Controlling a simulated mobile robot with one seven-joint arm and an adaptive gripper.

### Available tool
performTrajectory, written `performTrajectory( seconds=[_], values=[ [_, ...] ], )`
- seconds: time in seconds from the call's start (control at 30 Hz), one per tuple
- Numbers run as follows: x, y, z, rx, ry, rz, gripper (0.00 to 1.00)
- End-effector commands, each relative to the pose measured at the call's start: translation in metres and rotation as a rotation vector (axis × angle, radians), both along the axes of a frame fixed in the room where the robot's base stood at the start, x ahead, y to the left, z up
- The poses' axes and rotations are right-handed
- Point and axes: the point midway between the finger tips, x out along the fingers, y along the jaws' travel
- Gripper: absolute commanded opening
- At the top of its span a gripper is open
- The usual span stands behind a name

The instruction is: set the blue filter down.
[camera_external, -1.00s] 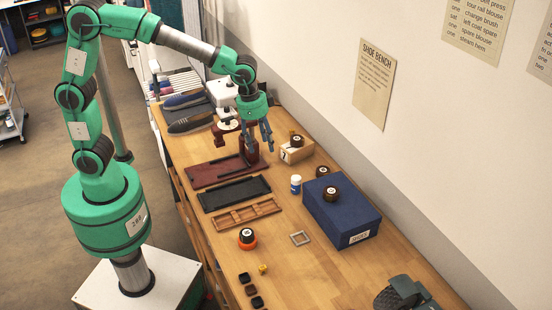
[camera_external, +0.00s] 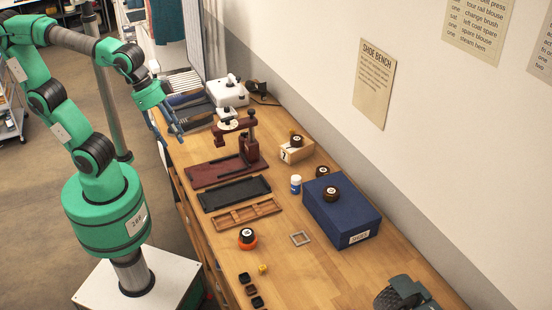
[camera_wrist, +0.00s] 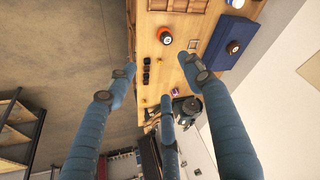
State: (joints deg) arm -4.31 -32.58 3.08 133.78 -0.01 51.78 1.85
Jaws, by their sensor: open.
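I cannot make out a blue filter in either view. My gripper (camera_external: 174,130) is open and empty, with its fingers pointing down by the bench's far left edge. In the wrist view its blue fingers (camera_wrist: 160,80) are spread apart with nothing between them. A dark red stand (camera_external: 225,170) with an upright post is to the right of the gripper, apart from it. Several small dark squares (camera_external: 250,290) lie near the front left edge.
The wooden bench (camera_external: 330,275) holds a black tray (camera_external: 234,193), a divided wooden tray (camera_external: 246,214), a blue box (camera_external: 342,212), a white bottle (camera_external: 296,184) and an orange-based round item (camera_external: 247,239). Shoes and a white machine (camera_external: 228,92) are at the far end. The front middle is mostly clear.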

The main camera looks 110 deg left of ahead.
Motion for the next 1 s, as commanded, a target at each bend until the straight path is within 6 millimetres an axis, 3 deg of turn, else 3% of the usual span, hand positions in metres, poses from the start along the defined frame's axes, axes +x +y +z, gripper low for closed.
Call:
performTrajectory(
  seconds=[0.2,0.4,1.0],
  values=[
    [-0.049,-0.02,-0.007,-0.006,-0.05,-0.032,0.51],
    [-0.07,-0.027,-0.014,-0.01,-0.072,-0.044,0.51],
    [-0.074,-0.028,-0.016,-0.011,-0.074,-0.047,0.51]
  ],
)
